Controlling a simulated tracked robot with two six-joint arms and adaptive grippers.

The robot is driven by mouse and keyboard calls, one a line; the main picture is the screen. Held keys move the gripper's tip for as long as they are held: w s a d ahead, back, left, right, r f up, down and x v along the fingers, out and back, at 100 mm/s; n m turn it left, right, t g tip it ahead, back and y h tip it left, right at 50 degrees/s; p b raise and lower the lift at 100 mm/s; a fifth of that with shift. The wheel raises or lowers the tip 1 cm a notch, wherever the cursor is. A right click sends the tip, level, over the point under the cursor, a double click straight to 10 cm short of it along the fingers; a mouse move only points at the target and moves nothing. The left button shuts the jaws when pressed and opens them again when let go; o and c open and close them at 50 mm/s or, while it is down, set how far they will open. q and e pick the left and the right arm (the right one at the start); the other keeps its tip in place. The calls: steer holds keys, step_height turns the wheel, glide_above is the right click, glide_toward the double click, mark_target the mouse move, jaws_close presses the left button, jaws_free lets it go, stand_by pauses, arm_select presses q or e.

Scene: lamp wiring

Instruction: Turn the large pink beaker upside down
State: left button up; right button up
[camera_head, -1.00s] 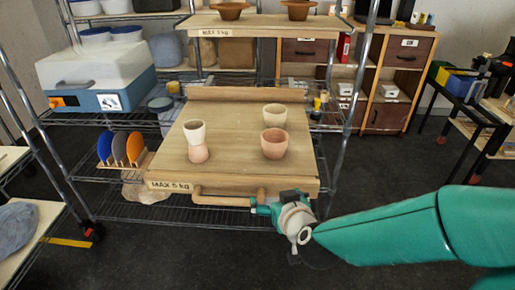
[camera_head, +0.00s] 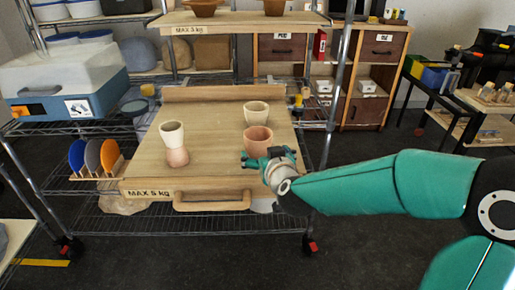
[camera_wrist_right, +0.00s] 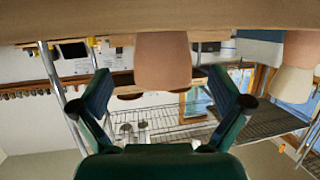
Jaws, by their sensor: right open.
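The large pink beaker (camera_head: 257,140) stands upright, mouth up, on the right part of the wooden board (camera_head: 215,133). My right gripper (camera_head: 246,159) is at the board's right front side, close to this beaker. In the right wrist view, which is upside down, the pink beaker (camera_wrist_right: 162,60) appears between the two spread fingers of my right gripper (camera_wrist_right: 160,85), and the gripper is open. I cannot tell whether a finger touches it. My left gripper is not in view.
A cream beaker (camera_head: 256,112) stands just behind the pink one. A handle (camera_head: 212,201) runs along the board's front edge. The board's middle is clear.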

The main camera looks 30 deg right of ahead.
mark_target(261, 149)
steer(key=shift+x, duration=2.75)
steer(key=shift+a, duration=0.15)
steer(key=c, duration=1.4)
steer(key=shift+r, duration=0.1)
